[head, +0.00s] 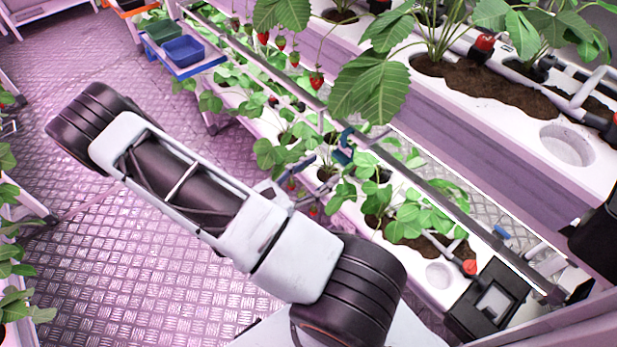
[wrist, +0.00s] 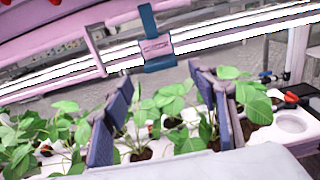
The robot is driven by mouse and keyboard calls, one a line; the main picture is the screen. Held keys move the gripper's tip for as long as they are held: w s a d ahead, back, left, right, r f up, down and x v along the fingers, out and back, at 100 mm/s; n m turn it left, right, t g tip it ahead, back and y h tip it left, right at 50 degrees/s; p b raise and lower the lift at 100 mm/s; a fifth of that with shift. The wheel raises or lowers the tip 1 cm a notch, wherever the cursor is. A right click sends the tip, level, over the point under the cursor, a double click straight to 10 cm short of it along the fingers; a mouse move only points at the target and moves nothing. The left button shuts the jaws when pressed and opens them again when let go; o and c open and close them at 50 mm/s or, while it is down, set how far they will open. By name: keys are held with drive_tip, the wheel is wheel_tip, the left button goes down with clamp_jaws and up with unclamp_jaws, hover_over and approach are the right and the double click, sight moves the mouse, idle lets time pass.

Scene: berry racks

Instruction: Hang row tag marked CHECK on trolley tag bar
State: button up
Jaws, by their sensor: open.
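A blue tag (wrist: 147,22) with a pale label plate hangs in front of the white rail in the wrist view. Its lettering is too small to read. In the head view a dark blue piece (head: 344,150), likely this tag, hangs on the long rail above the lower plant row. My gripper (wrist: 160,92) is open and empty, its two dark blue fingers apart below the tag. In the head view my gripper (head: 300,172) is partly hidden by my arm and leaves. A stand with blue and green bins (head: 212,63), possibly the trolley, is at the upper left; no tag bar is clear.
Strawberry plants fill the lower white trough (head: 405,275) around my gripper. A higher trough (head: 470,110) with large leaves is at the right. A black box (head: 488,300) stands near the lower right. The metal floor (head: 130,250) at the left is clear.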

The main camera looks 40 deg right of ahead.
sight(338, 158)
drive_tip(key=shift+w+d, duration=0.2)
drive_tip(key=shift+d, duration=2.9)
drive_tip(key=shift+c, duration=0.6)
drive_tip(key=c, duration=0.9)
drive_tip(key=shift+r, duration=0.1)
drive_tip(key=shift+c, duration=0.2)
drive_tip(key=shift+r, duration=0.1)
drive_tip(key=shift+r+p, duration=0.85)
drive_tip(key=shift+a, duration=0.1)
